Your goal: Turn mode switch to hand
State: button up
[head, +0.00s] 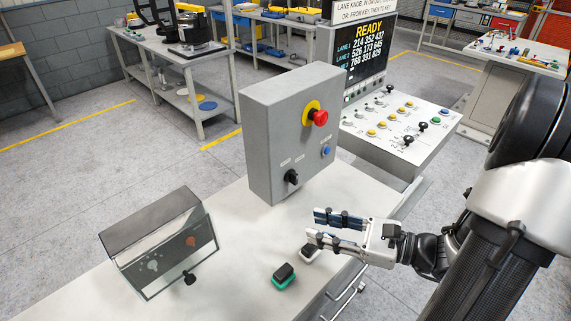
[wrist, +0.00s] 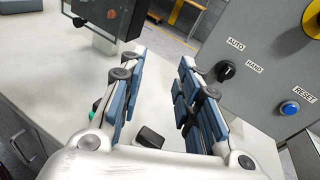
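The mode switch (head: 291,177) is a black knob low on the front of a grey control box. In the wrist view the knob (wrist: 225,70) has a white mark and sits between the labels AUTO (wrist: 236,43) and HAND (wrist: 254,68). The mark appears to lie on the AUTO side, but it is small. My gripper (head: 318,227) is open and empty, in front of the box and apart from the knob. In the wrist view its fingers (wrist: 160,70) stand wide apart, with the knob just beyond the right finger.
The box also bears a red emergency button on yellow (head: 319,117) and a blue reset button (head: 326,151). A dark glass-fronted case (head: 150,225) stands left on the white table (head: 225,215). A green-based black block (head: 284,275) and a white-based one (head: 311,252) lie near my gripper.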

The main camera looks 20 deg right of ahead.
jog(key=d+f+m+t+h, duration=0.1)
jog(key=d+m+t+h, duration=0.4)
jog(key=d, duration=0.4)
jog(key=m+b, duration=0.1)
jog(key=b, duration=0.2)
send_near(297, 179)
jog(key=shift+g, duration=0.3)
jog(key=x, duration=0.8)
jog(key=shift+w+r, duration=0.2)
jog(key=shift+w, duration=0.1)
grip_shut()
